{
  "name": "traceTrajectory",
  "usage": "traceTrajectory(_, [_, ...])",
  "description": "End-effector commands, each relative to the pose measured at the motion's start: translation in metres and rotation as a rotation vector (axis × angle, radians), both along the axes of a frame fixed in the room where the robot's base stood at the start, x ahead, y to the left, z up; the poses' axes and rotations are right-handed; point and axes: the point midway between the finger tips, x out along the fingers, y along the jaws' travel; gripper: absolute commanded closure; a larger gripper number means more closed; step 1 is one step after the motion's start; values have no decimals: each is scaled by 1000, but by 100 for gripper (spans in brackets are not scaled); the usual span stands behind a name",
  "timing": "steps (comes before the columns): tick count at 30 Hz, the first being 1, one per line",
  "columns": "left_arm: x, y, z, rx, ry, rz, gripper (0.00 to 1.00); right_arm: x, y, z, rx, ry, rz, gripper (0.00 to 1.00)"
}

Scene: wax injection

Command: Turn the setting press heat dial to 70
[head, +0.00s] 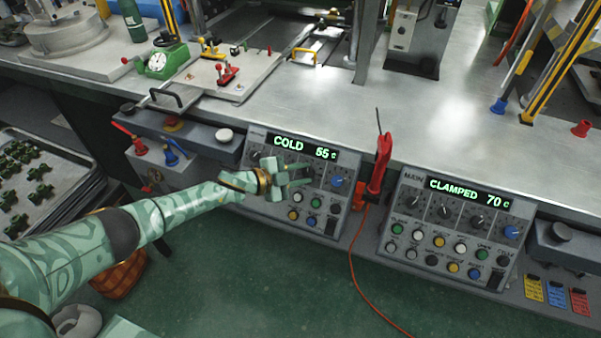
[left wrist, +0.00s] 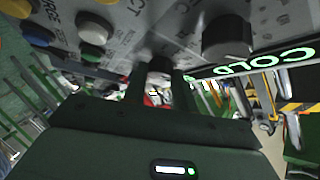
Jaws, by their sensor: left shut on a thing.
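The left control panel (head: 329,221) has a green display (head: 305,148) reading COLD 55 c, with a row of dials and several push buttons below. My left gripper (head: 306,174) is at this dial row, its fingers pointing right across the panel. In the left wrist view, its two fingers (left wrist: 157,86) are shut around a dark dial (left wrist: 160,68). The head view does not show that dial clearly; the gripper covers it. A blue dial (head: 337,182) lies just right of the fingertips. Another dark dial (left wrist: 228,36) stands apart from the fingers. My right gripper is not in view.
A second panel (head: 400,242) to the right reads CLAMPED 70 c. A red-handled tool (head: 379,165) with an orange-red cord hangs between the panels. A grey bench top (head: 470,140) lies behind, with a green gauge (head: 160,62) at left. A parts tray (head: 75,152) stands at far left.

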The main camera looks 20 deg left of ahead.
Motion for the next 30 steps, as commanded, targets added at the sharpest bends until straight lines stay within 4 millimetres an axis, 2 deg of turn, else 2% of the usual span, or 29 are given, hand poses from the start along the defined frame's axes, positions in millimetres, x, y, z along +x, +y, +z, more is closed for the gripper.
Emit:
traceTrajectory(15, [5,2,7,368,-13,-305,95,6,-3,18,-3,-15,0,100])
traceTrajectory(30, [7,0,8,566,-18,-473,95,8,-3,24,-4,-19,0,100])
